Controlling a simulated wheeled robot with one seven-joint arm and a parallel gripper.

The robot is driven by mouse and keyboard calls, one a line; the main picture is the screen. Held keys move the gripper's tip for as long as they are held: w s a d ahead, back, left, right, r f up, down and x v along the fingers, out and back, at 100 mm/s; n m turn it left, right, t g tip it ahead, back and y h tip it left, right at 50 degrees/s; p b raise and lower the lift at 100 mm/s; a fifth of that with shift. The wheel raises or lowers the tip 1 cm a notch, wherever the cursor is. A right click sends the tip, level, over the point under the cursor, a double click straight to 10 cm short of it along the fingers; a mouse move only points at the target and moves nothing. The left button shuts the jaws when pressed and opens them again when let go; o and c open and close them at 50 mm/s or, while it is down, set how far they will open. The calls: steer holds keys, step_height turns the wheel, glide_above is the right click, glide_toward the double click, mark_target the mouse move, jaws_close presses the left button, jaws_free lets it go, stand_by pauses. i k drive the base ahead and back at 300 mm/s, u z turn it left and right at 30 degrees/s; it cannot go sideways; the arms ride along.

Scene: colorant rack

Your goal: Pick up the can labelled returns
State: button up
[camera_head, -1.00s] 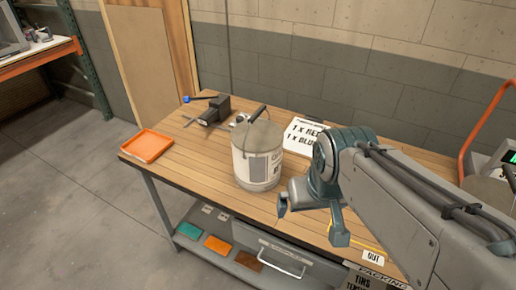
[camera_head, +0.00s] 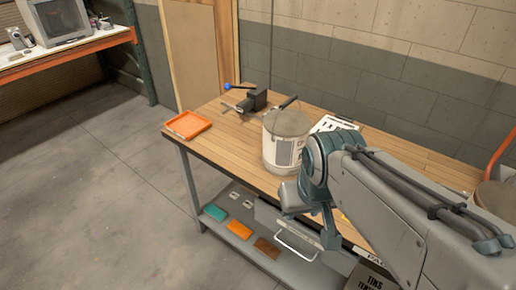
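A large pale can (camera_head: 284,150) with a grey lid stands upright on the wooden workbench (camera_head: 232,150). A second round can (camera_head: 494,197) shows at the right edge, mostly hidden behind my arm.
An orange tray (camera_head: 187,125) sits at the bench's left corner. A dark vise (camera_head: 252,101) with a blue-ended handle and a printed sheet (camera_head: 335,123) lie behind the can. A lower shelf (camera_head: 228,208) holds coloured pieces. The floor at left is clear.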

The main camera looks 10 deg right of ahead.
mark_target(286, 131)
steer(key=u, duration=0.75)
steer(key=k, duration=1.05)
steer(key=u, duration=0.95)
steer(key=i, duration=0.8)
steer(key=z, duration=0.35)
steer(key=i, duration=1.3)
steer(key=z, duration=1.65)
steer(key=i, duration=0.7)
steer(key=z, duration=0.7)
